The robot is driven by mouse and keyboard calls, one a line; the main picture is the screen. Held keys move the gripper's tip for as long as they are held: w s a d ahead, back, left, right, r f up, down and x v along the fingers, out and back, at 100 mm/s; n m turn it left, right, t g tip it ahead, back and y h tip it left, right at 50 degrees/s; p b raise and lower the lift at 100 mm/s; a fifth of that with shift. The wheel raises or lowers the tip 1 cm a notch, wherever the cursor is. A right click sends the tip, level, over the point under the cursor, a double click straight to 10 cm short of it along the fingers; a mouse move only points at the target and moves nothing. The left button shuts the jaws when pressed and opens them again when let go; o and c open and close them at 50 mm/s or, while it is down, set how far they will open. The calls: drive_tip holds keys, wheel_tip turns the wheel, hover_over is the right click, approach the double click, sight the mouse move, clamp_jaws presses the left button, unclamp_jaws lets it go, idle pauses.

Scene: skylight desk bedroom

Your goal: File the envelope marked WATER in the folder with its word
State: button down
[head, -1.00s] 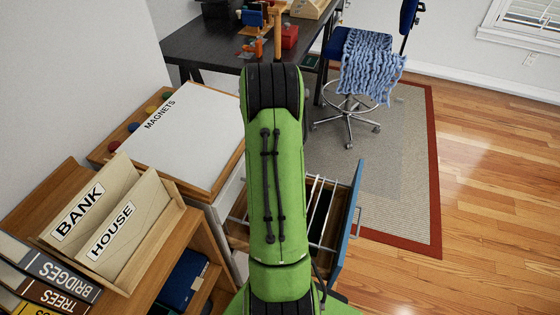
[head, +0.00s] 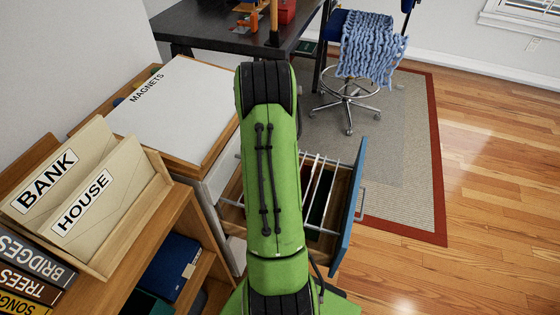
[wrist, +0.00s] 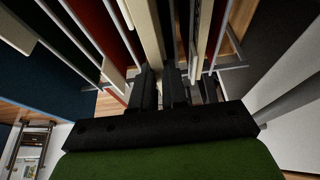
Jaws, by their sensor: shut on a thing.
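In the wrist view my gripper (wrist: 172,80) is shut, its black fingers among upright panels; a pale thin edge by the fingertips looks like the held envelope, but no word shows on it and I cannot make out its outline. Hanging folders spread around the fingers: a red one (wrist: 101,35) and a blue one (wrist: 40,62) to the left, a dark grey panel (wrist: 262,50) to the right. No folder label is readable. In the head view the open drawer (head: 347,212) with its metal rails is partly behind my green arm, which hides my gripper.
A wooden rack (head: 150,215) at the left holds the envelopes marked BANK (head: 45,180) and HOUSE (head: 83,202). A white MAGNETS board (head: 175,110) lies behind it. A dark desk (head: 215,35) and a chair (head: 350,90) stand beyond. The floor at right is clear.

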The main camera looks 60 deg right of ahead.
drive_tip(key=c, duration=1.1)
unclamp_jaws()
drive_tip(key=p+v, duration=0.4)
drive_tip(key=v, duration=1.1)
drive_tip(key=shift+r, duration=0.4)
drive_tip(key=shift+w+a, duration=0.1)
drive_tip(key=w+a+r+n+t+y+p, duration=0.1)
drive_tip(key=w+a+r+n+t, duration=0.2)
drive_tip(key=a+r, duration=0.5)
drive_tip(key=w+a+r+n+p, duration=0.2)
drive_tip(key=a+r+n, duration=0.3)
drive_tip(key=a, duration=0.5)
drive_tip(key=s+a+r+n+y, duration=0.1)
drive_tip(key=s+a+r+n, duration=0.1)
drive_tip(key=a, duration=0.3)
drive_tip(key=s+a+r+n+t+y+p, duration=0.1)
drive_tip(key=s+a+r+n, duration=0.1)
drive_tip(key=s+a+n, duration=0.1)
drive_tip(key=s+a+r+n+y+p, duration=0.1)
drive_tip(key=s+a+r+n, duration=0.2)
drive_tip(key=a, duration=0.5)
drive_tip(key=shift+s+t+y, duration=0.3)
drive_tip(key=shift+s+t, duration=0.1)
drive_tip(key=shift+s, duration=0.2)
